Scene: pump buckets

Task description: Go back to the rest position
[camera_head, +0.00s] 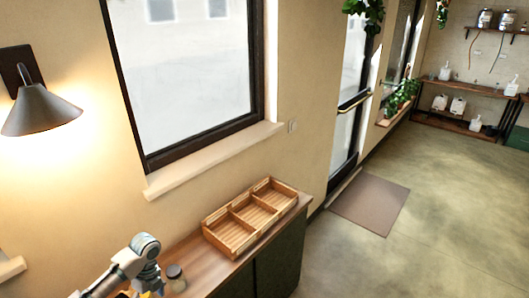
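A robot arm of mine comes in at the lower left and bends down at the bottom edge. It is beside a small glass jar with a dark lid (176,278) on the wooden counter (205,276). The end of this arm is cut off by the frame, so I cannot see its fingers. My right arm and gripper do not show. No pump bucket can be made out for certain near me.
An empty wooden tray with three compartments (235,241) sits on the counter below the window (190,70). A wall lamp (40,108) hangs at the left. A brown mat (370,204) lies by the glass door. Far shelves (462,89) hold several white bottles. The floor at right is clear.

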